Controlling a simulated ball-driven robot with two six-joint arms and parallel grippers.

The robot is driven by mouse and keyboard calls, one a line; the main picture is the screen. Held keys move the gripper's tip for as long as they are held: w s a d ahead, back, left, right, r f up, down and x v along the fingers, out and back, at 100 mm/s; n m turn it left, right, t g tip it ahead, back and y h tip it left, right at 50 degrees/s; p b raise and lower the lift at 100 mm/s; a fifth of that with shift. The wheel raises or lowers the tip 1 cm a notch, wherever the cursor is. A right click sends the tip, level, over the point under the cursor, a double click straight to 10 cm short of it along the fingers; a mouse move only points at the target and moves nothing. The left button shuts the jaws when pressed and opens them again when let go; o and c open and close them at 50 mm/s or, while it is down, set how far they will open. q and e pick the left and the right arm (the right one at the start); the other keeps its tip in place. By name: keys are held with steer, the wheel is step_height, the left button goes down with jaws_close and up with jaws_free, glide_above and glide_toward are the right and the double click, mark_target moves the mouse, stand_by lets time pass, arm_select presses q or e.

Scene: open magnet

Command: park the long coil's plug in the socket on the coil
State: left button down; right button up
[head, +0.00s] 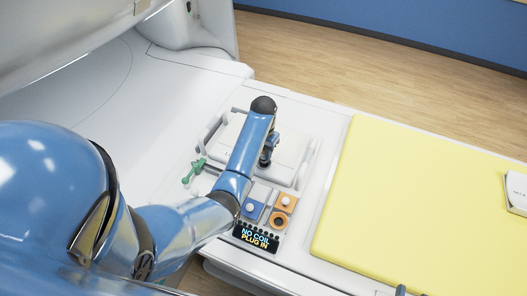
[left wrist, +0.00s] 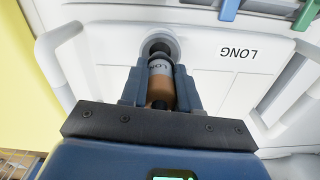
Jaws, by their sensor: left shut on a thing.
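The long coil is a white plate with side handles (head: 292,150), lying on the white bed; its face, printed LONG, also fills much of the left wrist view (left wrist: 215,75). My left gripper (head: 267,160) is over the coil. In the left wrist view my left gripper (left wrist: 160,88) is shut on the plug (left wrist: 160,90), a white and brown cylinder marked LONG. A round grey socket (left wrist: 175,42) with a dark hole is on the coil just beyond the plug's end. The plug lines up with the hole; I cannot tell whether its tip is inside.
A panel beside the coil has blue (head: 252,209) and orange (head: 285,202) sockets and a display (head: 257,238) reading NO COIL PLUG IN. A green part (head: 193,171) lies left of the coil. A yellow pad (head: 420,200) covers the right side. The scanner (head: 90,40) overhangs the upper left.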

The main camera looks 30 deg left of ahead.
mark_target(263, 158)
arm_select(q)
steer(key=shift+s+r, duration=0.15)
steer(key=shift+s, duration=0.05)
steer(key=shift+p, duration=0.4)
stand_by(0.3)
steer(key=shift+w, duration=0.1)
stand_by(0.3)
steer(key=shift+f+b, duration=0.7)
steer(key=shift+f, duration=1)
stand_by(0.6)
steer(key=c, duration=0.8)
jaws_free()
steer(key=shift+o, duration=0.2)
steer(key=shift+r, duration=0.1)
